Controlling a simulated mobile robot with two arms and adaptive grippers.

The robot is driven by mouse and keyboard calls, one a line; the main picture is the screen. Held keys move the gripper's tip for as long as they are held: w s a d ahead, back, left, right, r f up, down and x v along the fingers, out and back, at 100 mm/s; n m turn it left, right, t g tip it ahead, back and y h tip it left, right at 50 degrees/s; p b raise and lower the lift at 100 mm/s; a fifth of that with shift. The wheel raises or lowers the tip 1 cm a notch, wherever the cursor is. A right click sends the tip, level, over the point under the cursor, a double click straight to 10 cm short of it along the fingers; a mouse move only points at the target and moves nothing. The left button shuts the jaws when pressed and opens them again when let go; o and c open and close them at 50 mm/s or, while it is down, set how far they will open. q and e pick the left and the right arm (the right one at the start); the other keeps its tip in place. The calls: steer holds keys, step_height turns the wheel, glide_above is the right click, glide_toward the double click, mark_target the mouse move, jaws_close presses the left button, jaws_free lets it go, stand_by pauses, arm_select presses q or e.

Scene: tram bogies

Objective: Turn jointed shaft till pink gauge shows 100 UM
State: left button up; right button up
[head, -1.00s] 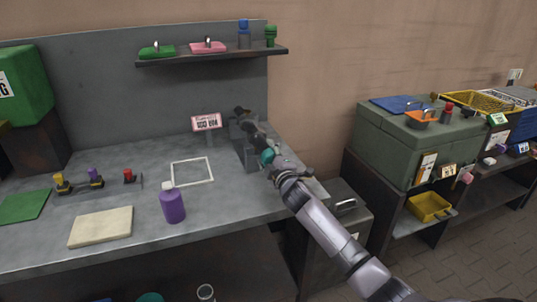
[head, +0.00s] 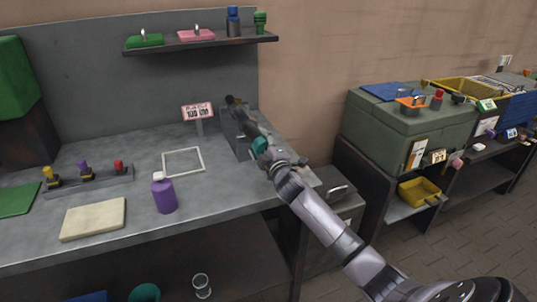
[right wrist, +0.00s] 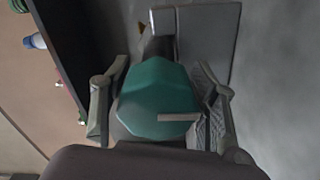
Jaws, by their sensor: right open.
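The pink gauge (head: 197,112) stands on a short post on the bench; its digits are too small to read surely. The jointed shaft (head: 245,123) lies in a grey block (head: 233,135) just right of the gauge and ends in a teal knob (head: 259,146). My right gripper (head: 268,157) is at the knob's near end. In the right wrist view the teal knob (right wrist: 155,100) sits between my right gripper's open fingers (right wrist: 162,85), one on each side, with a narrow gap visible. My left gripper is not in view.
A rack with yellow, purple and red-topped pieces (head: 88,178) stands behind. A shelf (head: 200,42) is above. A green chest (head: 405,125) stands right.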

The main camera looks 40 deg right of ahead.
steer(key=v, duration=1.1)
